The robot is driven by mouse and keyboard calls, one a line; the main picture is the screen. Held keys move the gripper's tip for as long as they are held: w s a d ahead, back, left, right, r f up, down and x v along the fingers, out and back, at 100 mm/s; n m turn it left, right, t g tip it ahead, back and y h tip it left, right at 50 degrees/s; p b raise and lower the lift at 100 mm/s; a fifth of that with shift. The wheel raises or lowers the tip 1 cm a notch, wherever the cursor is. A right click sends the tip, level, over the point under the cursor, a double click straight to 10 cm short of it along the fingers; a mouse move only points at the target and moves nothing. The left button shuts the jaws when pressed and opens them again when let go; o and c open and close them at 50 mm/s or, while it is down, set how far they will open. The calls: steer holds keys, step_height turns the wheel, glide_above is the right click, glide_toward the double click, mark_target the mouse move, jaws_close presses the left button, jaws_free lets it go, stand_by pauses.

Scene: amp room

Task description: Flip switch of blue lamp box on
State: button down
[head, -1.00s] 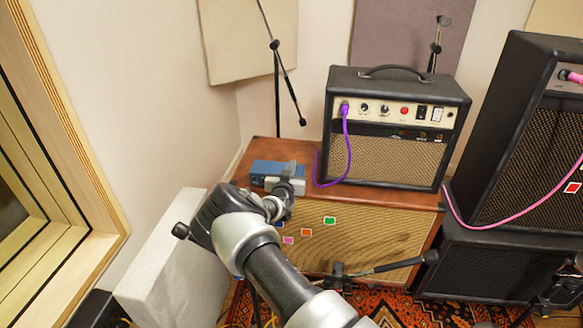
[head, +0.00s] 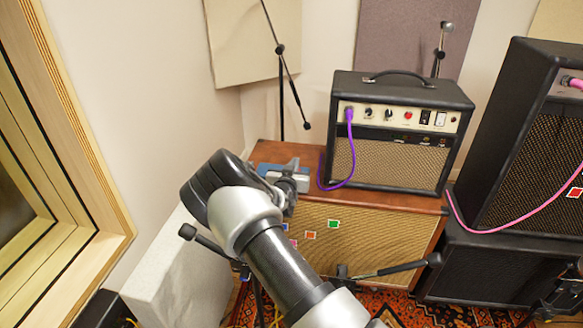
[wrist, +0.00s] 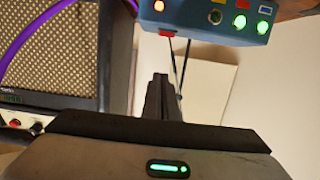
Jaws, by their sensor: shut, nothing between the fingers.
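The blue lamp box (head: 262,168) sits on the wooden cabinet, left of the small amp, and is partly hidden by my gripper (head: 290,172). In the wrist view the box (wrist: 200,14) is at the top edge and cut off. Its face shows one orange light (wrist: 158,6), two bright green lights (wrist: 240,22) and a darker round part (wrist: 215,17). A red piece (wrist: 167,34) shows on its lower edge. My gripper is shut and empty; its fingers (wrist: 162,98) are below the box in the wrist picture. Contact with a switch cannot be made out.
A small amp (head: 400,130) with a purple cable (head: 349,150) stands on the wooden cabinet (head: 380,225) just right of the box. A microphone stand (head: 281,90) rises behind. A pale block (head: 178,265) is at left, and large black amps (head: 535,140) are at right.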

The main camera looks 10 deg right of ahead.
steer(key=v, duration=0.2)
steer(key=r+v, duration=0.1)
steer(key=v, duration=0.2)
steer(key=shift+w, duration=0.1)
steer(key=shift+d, duration=0.1)
steer(key=s+r+g+y, duration=0.6)
steer(key=s+r+g, duration=0.1)
steer(key=s+r, duration=1.55)
steer(key=s+d+r+n+g+h+p, duration=0.1)
steer(key=s+n, duration=0.1)
steer(key=s, duration=1)
steer(key=s+d+r+n+g, duration=0.1)
steer(key=s+r+n+g, duration=0.1)
steer(key=s, duration=1.1)
step_height(320, 180, up, 16)
steer(key=p, duration=1.6)
steer(key=shift+w, duration=0.5)
